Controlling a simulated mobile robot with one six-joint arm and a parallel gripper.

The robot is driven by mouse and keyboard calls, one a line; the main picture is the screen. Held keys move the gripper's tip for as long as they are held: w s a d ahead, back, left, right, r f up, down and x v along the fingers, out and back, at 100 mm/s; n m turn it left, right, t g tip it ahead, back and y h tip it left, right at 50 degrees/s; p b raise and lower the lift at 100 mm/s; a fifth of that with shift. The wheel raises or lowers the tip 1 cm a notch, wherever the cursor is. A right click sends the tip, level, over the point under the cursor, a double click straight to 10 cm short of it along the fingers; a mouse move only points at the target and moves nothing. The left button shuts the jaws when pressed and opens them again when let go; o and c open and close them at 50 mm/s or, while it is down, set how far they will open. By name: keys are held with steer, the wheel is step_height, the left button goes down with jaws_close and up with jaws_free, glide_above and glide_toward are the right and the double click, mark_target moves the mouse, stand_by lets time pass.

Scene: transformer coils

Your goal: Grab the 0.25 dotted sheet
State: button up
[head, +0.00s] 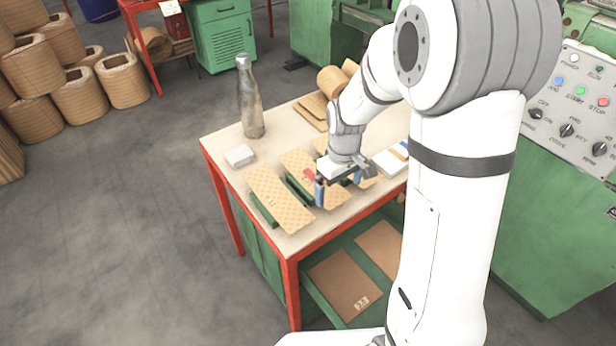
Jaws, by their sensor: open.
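Tan dotted sheets lie side by side on green supports on the table. The left sheet (278,201) is in full view, with a small mark on it. The middle sheet (301,166) carries a red mark and is partly hidden by my gripper. Another sheet (325,145) lies to the right, mostly hidden behind my gripper and wrist. The marks are too small to read, so I cannot tell which sheet is 0.25. My gripper (339,186) is open, its blue fingers apart near the front ends of the middle and right sheets. I cannot tell whether it touches a sheet.
The red-framed table (222,143) also holds a metal bottle (249,100), a small pale block (239,156), brown boards (313,108) and a white item (388,163) right of my gripper. Brown panels (345,284) lie on the lower green shelf. A control panel (575,105) stands right.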

mark_target(337, 201)
step_height(337, 201, down, 4)
steer(key=shift+w+r, duration=0.1)
steer(key=shift+r, duration=0.05)
steer(key=c, duration=1.1)
